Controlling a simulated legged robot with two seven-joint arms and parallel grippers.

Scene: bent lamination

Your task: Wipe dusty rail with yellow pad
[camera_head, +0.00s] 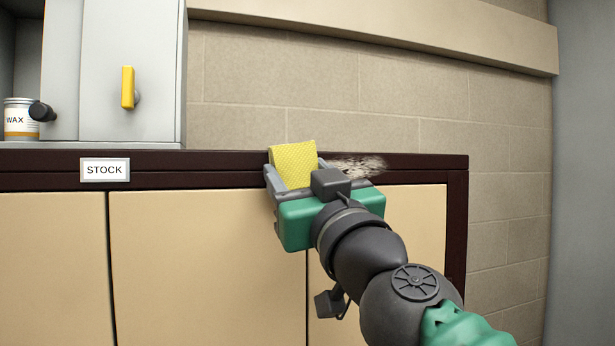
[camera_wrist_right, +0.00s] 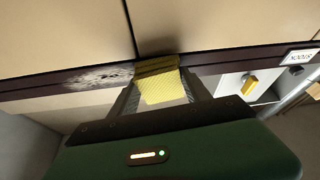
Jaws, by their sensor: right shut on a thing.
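The yellow pad (camera_head: 294,160) is a textured cloth-like piece held in my right gripper (camera_head: 292,172), which is shut on it. In the right wrist view the pad (camera_wrist_right: 162,88) sits between the two grey fingers, its folded end at the dark rail (camera_wrist_right: 205,68). I cannot tell whether it touches. The dark brown rail (camera_head: 220,168) runs along the cabinet top. A pale, speckled dust patch (camera_head: 368,165) lies on it just right of the gripper, partly hidden by it; it also shows in the right wrist view (camera_wrist_right: 98,77). My left gripper is not in view.
Beige cabinet doors (camera_head: 200,260) are below the rail, with a STOCK label (camera_head: 105,170) at left. A grey locker (camera_head: 150,60) with a yellow handle (camera_head: 128,88) and a WAX can (camera_head: 18,122) stand at upper left. A block wall (camera_head: 330,80) is behind.

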